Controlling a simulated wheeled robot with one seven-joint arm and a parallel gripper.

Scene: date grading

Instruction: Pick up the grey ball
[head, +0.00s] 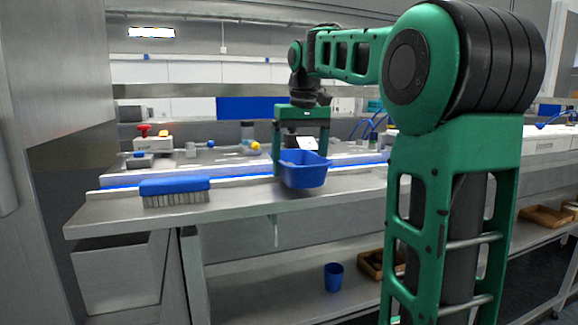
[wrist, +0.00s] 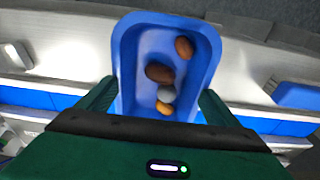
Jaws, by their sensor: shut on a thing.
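The grey ball (wrist: 167,94) lies inside a blue tub (wrist: 207,62) in the wrist view, between brown dates and an orange-brown one. My gripper (wrist: 157,105) is shut on the tub, with a green finger at each side of it. In the head view my gripper (head: 301,152) holds the tub (head: 305,174) at the front part of the metal bench. I cannot tell whether the tub's base touches the bench. The ball is hidden by the tub wall in the head view.
A blue brush (head: 175,191) lies on the bench (head: 110,222) to the left. A blue cup (head: 334,277) and a wooden tray (head: 369,264) are on the lower shelf. A device with a red knob (head: 153,142) stands at the back left. Bare bench lies between brush and tub.

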